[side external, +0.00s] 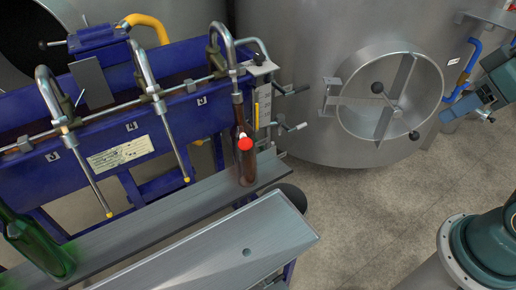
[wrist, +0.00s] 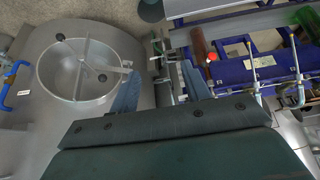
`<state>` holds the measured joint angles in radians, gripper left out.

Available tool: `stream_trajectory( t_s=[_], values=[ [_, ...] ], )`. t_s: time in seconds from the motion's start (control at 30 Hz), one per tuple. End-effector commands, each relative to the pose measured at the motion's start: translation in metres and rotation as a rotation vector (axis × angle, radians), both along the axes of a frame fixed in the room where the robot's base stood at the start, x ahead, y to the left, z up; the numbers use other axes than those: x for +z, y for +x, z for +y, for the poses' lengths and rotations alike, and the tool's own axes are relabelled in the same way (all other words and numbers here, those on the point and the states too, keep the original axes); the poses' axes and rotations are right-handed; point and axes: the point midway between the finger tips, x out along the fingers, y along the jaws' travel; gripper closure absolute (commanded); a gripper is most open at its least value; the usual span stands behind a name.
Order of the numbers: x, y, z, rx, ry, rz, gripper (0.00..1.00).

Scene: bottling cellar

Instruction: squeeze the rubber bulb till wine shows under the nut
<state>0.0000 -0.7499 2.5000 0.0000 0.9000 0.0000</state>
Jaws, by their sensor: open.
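A small red ball (side external: 245,143), which looks like the rubber bulb, shows in front of a brown bottle (side external: 247,174) under the rightmost bent steel spout (side external: 237,86). The red ball also shows in the wrist view (wrist: 211,57), by the brown bottle (wrist: 198,46). I cannot make out the nut or any wine under it. My gripper (wrist: 158,68) is open and empty, its two blue-grey fingers wide apart in the wrist view. In the side view, part of my gripper shows at the right edge, well apart from the red ball.
A blue filling frame (side external: 180,113) carries several spouts. A green bottle (side external: 38,250) stands at the left on a grey shelf (side external: 150,222). A sloping metal tray (side external: 210,255) lies in front. A steel tank (side external: 300,70) with a round hatch stands behind. Floor (side external: 360,215) between is clear.

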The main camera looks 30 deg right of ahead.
Motion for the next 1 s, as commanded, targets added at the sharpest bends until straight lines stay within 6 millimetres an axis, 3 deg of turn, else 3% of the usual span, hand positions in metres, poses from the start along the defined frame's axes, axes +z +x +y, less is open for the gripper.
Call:
stream_trajectory(
  t_s=[0.1,0.33,0.57,1.0],
  values=[
    [0.000,0.000,0.000,0.000,0.000,0.000,0.57],
    [0.000,0.006,-0.001,0.015,-0.012,0.006,1.00],
    [-0.004,0.032,-0.002,0.080,-0.076,0.030,1.00],
    [-0.030,0.111,0.003,0.305,-0.332,0.099,1.00]
  ],
)
